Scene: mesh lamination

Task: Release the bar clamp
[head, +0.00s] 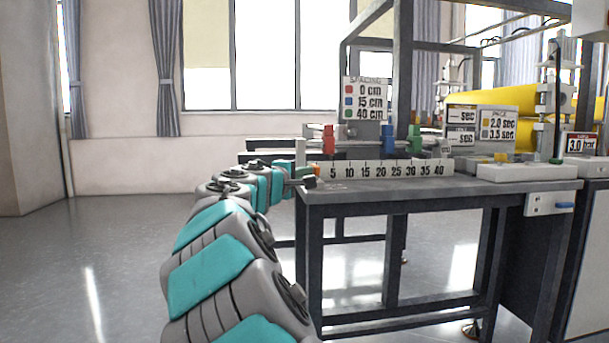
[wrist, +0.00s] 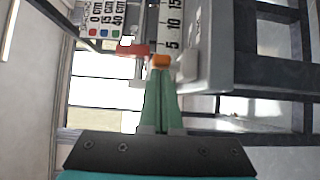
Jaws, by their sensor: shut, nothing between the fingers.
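My gripper (wrist: 161,74) has green fingers that come together at the tips, shut and empty. In the head view my gripper (head: 303,173) is at the left end of the bench, beside the zero end of the ruler. A small orange block (wrist: 161,61) lies right at the fingertips in the wrist view; whether they touch it I cannot tell.
A white ruler (head: 386,169) marked 5 to 40 runs along the bench (head: 340,188). Red (head: 328,140), blue (head: 388,139) and green (head: 414,140) blocks stand behind it. A spacing sign (head: 365,99) stands above. The floor to the left is clear.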

